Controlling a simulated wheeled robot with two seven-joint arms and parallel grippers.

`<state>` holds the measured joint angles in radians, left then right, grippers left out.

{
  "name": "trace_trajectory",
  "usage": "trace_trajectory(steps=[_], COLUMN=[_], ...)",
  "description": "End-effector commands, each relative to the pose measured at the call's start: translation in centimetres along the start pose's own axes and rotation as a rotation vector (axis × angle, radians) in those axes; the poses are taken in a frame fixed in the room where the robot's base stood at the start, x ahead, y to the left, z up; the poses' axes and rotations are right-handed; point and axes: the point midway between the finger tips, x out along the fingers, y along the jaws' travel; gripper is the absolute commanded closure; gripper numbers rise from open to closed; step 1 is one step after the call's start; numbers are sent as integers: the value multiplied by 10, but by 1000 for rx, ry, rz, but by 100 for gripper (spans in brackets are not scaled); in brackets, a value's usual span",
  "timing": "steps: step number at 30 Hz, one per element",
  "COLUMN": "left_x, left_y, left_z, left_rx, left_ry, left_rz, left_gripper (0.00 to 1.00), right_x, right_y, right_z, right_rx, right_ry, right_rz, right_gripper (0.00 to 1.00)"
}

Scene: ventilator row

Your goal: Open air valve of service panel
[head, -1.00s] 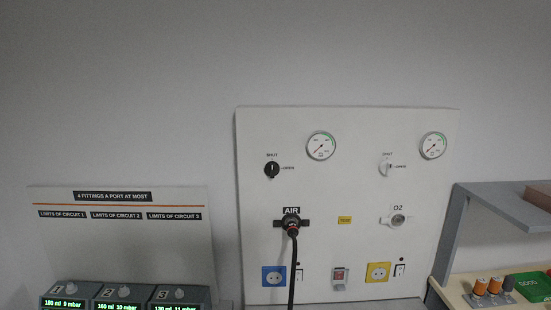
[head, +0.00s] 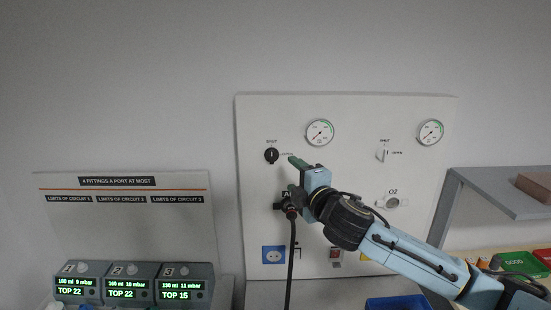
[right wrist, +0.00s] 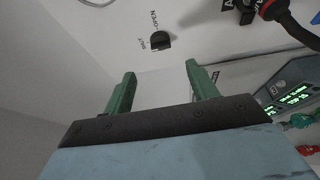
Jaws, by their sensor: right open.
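The white service panel (head: 350,140) stands upright against the wall. Its air valve is a black knob (head: 271,156) at the upper left, by the SHUT marking, above the AIR port. My right gripper (head: 293,172), with green fingers, is just right of and below the knob, apart from it, and covers part of the OPEN marking. In the right wrist view the gripper (right wrist: 158,85) is open and empty, with the black knob (right wrist: 160,40) beyond the fingertips. A black hose (head: 291,250) with a red-ringed plug sits in the AIR port. My left gripper is not in view.
Two gauges (head: 320,132) are on the panel's top. A white O2 valve (head: 383,153) and port (head: 390,202) are on the right. Several numbered ventilator units (head: 128,283) stand at lower left. A grey shelf (head: 500,190) is at right, with a blue bin (head: 398,303) below.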

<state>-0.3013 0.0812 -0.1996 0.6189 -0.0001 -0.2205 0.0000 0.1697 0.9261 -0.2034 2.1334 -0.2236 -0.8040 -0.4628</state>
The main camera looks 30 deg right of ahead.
Motion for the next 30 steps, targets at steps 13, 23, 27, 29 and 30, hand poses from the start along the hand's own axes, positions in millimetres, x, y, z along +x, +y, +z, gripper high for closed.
trace_trajectory(steps=[13,23,27,29,30], left_x=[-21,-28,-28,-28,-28], left_y=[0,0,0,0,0], left_z=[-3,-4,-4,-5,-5], left_rx=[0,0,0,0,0], left_ry=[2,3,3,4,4], left_rz=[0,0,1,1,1], left_gripper=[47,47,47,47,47], right_x=[76,110,114,115,115], right_y=[2,0,-1,-1,-1], right_z=[0,0,0,0,0], right_rx=[4,3,3,2,2], right_ry=[-3,-2,-1,0,0], right_rz=[-2,-1,-2,-2,-2], right_gripper=[42,42,42,42,42])
